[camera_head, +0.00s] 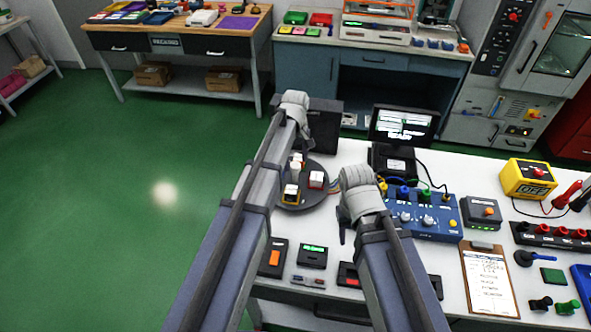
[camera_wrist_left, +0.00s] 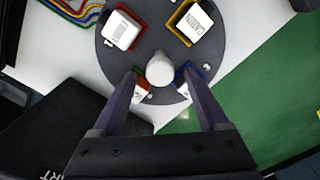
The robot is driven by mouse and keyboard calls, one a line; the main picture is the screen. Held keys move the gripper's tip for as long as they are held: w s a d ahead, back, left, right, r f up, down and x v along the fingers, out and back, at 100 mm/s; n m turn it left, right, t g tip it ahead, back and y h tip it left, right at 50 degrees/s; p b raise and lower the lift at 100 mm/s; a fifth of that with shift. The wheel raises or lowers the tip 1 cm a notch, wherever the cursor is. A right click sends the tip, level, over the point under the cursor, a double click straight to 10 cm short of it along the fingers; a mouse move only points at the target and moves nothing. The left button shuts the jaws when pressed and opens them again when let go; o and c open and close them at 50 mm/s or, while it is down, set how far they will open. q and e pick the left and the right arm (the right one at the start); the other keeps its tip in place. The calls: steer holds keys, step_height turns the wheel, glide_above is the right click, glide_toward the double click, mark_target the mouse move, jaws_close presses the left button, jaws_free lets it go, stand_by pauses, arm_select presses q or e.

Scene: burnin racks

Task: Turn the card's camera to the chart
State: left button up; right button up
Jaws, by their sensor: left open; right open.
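A dark round turntable (camera_head: 312,202) stands on the white bench beside my left arm. It also shows in the left wrist view (camera_wrist_left: 118,62). It carries white-topped blocks in coloured holders: a red-framed one (camera_wrist_left: 122,30), an orange-framed one (camera_wrist_left: 195,22) with dark lettering, and two partly hidden ones near my fingers. A white round knob (camera_wrist_left: 160,69) rises at its middle. My left gripper (camera_wrist_left: 159,78) is open, its fingers either side of the knob; contact is unclear. A black panel (camera_wrist_left: 65,125) ends in the letters "RT". My right gripper (camera_head: 345,232) is open above the bench, right of the turntable.
A black screen (camera_head: 403,124), a blue knobbed box (camera_head: 425,217), a yellow meter (camera_head: 528,178) and a clipboard (camera_head: 489,280) crowd the bench's right. Small modules (camera_head: 312,256) lie at the front. Green floor (camera_head: 110,200) is open on the left.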

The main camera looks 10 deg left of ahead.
arm_select(q)
steer(key=shift+f+b, duration=0.45)
steer(key=shift+f, duration=0.4)
jaws_close()
stand_by(0.8)
